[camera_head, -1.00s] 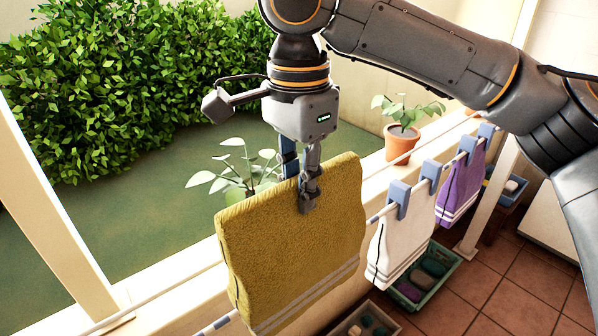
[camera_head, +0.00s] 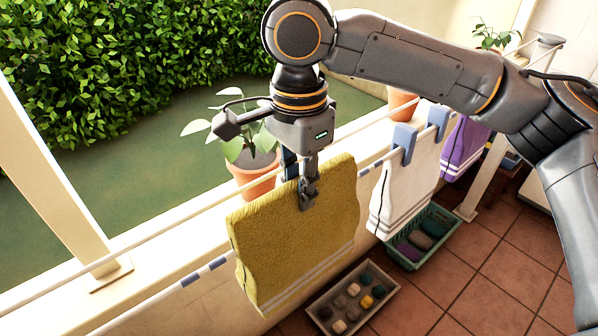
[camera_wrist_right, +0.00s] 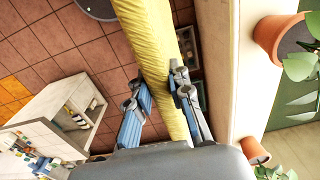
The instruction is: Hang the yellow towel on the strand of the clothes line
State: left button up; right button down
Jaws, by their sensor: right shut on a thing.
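The yellow towel (camera_head: 300,235) hangs upright from my right gripper (camera_head: 306,196), which is shut on its top edge. In the right wrist view, the yellow towel (camera_wrist_right: 152,40) passes between the fingers of my right gripper (camera_wrist_right: 160,92). The front strand of the clothes line (camera_head: 160,299) reaches the towel's left edge and shows again at its right. The towel hides the stretch between, so I cannot tell whether it lies over the strand or in front of it. My left gripper is out of view.
A white towel (camera_head: 405,190) and a purple towel (camera_head: 462,146) hang to the right, with blue clips (camera_head: 404,143) on the white one. A back strand (camera_head: 150,236) runs behind. A potted plant (camera_head: 256,180) stands close behind the gripper. Trays (camera_head: 385,296) sit on the tiled floor below.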

aim_at(299, 214)
jog(key=shift+f+b, duration=0.8)
jog(key=shift+f, duration=2.2)
jog(key=c, duration=1.1)
grip_release()
jog(key=shift+c, duration=0.2)
notch_tip(299, 214, up, 9)
jog(key=p, duration=1.1)
jog(key=shift+r, duration=0.1)
